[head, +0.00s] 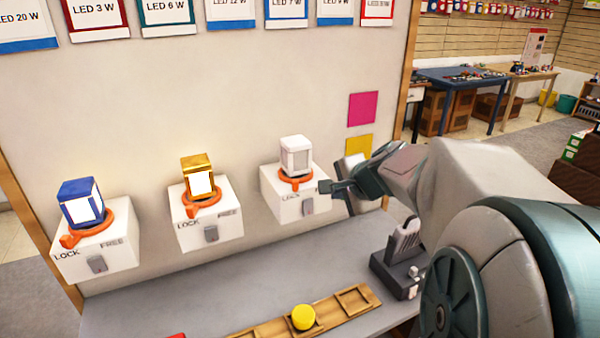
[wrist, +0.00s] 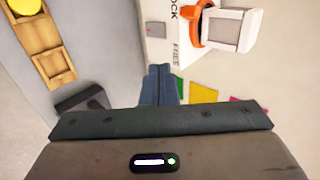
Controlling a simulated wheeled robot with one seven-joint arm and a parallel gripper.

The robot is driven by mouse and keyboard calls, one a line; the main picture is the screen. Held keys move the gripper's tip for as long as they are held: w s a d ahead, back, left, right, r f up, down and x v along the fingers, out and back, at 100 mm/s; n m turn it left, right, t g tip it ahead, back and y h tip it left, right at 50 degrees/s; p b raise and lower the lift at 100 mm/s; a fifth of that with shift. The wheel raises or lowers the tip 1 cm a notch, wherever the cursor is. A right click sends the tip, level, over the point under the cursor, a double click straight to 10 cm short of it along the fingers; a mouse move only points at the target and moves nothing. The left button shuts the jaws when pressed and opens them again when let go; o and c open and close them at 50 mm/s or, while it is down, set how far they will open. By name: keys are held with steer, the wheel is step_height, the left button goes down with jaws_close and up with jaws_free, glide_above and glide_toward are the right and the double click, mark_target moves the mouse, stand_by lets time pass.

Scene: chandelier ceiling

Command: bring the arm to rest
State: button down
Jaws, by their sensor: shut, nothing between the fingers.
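My gripper (head: 332,187) is shut and empty. In the head view it is at the front right of the white lamp's wall box (head: 284,203); I cannot tell whether it touches the box. In the wrist view the closed fingers of my gripper (wrist: 158,84) point toward the wall side, with the box and its orange ring (wrist: 197,22) just beyond to the right. My arm (head: 470,190) reaches in from the right and hides part of the bench.
A blue lamp (head: 80,205) and a gold lamp (head: 200,178) sit on two more boxes along the panel. A wooden tray (head: 262,330) with a yellow round piece (head: 303,317) lies on the grey bench (head: 150,313). A dark device (head: 400,270) stands near my arm.

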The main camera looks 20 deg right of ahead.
steer(key=s+a+f+n+g+y, duration=0.2)
steer(key=s+a+f+n+g, duration=0.2)
steer(key=s+a+n, duration=0.7)
steer(key=s+a+f+n+g+h, duration=0.2)
steer(key=s+a+f+n, duration=0.1)
steer(key=s+n, duration=0.3)
steer(key=shift+s+a+f+h, duration=0.3)
steer(key=shift+s+f, duration=0.15)
steer(key=shift+s, duration=0.2)
